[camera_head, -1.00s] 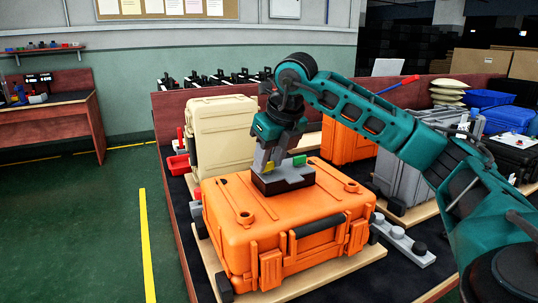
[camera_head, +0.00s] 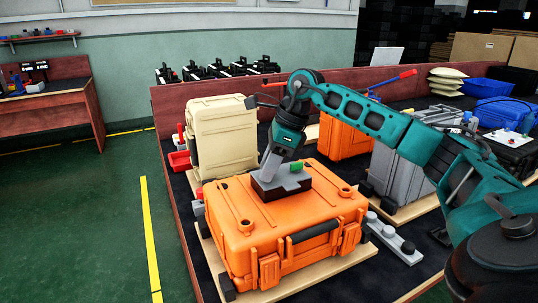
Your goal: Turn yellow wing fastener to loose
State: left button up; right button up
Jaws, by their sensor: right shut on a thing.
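A dark block (camera_head: 280,184) lies on top of the orange case (camera_head: 262,232). A green wing fastener (camera_head: 296,167) shows on the block's right part. My right gripper (camera_head: 270,166) reaches down to the block's left part. It is shut at the place where the yellow wing fastener showed a second ago. Its fingers now hide the yellow fastener. The gripper looks tilted, with its wrist up and to the right of its fingertips. My left gripper is not in view.
A cream case (camera_head: 222,138) stands upright behind the orange case. Another orange case (camera_head: 346,137) and a grey case (camera_head: 404,168) stand at the back right. A grey bar with dark knobs (camera_head: 394,238) lies right of the orange case. Open floor is at the left.

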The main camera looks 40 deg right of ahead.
jog(key=shift+r+n+p, duration=0.2)
jog(key=shift+n+p, duration=0.4)
jog(key=shift+n, duration=0.3)
jog(key=shift+w+f+n+g+y+p, duration=0.1)
jog(key=shift+n+g+y+p, duration=0.3)
jog(key=shift+n+g+p, duration=0.6)
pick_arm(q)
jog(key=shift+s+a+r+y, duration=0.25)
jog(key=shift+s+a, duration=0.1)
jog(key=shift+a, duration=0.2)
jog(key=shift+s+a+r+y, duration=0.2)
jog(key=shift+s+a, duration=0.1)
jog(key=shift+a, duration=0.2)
pick_arm(e)
jog(key=shift+n, duration=0.6)
jog(key=shift+f, duration=0.1)
jog(key=o, duration=1.1)
jog(key=shift+c, duration=0.2)
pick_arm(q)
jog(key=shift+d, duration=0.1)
